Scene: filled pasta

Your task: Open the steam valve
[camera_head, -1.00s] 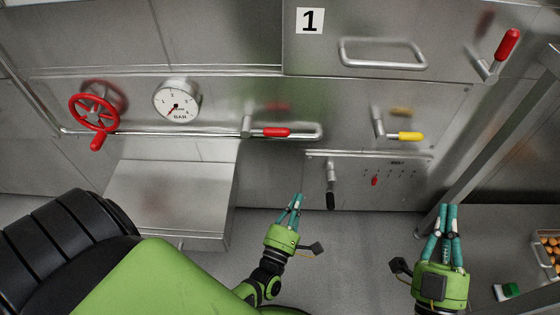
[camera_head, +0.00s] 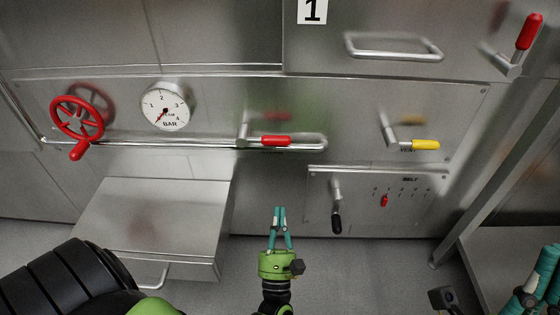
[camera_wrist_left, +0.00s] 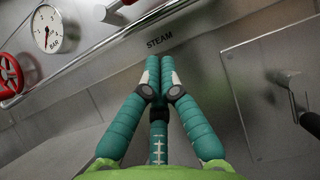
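The steam valve lever (camera_head: 276,141) has a red grip and lies horizontal along a steel pipe on the wall panel. Its grey hub shows at the top of the left wrist view (camera_wrist_left: 110,11), above a "STEAM" label (camera_wrist_left: 160,42); its red grip is not seen there. My left gripper (camera_head: 280,210) is below the lever and apart from it. In the left wrist view its teal fingertips (camera_wrist_left: 160,66) meet with nothing between them. My right gripper (camera_head: 530,290) is partly cut off at the lower right edge, so its opening is unclear.
A red handwheel (camera_head: 78,118) and a pressure gauge (camera_head: 166,106) are left of the lever. A yellow-gripped lever (camera_head: 425,145) is to the right, above a belt panel with a black-gripped lever (camera_head: 337,222). A steel box (camera_head: 150,215) juts out at lower left.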

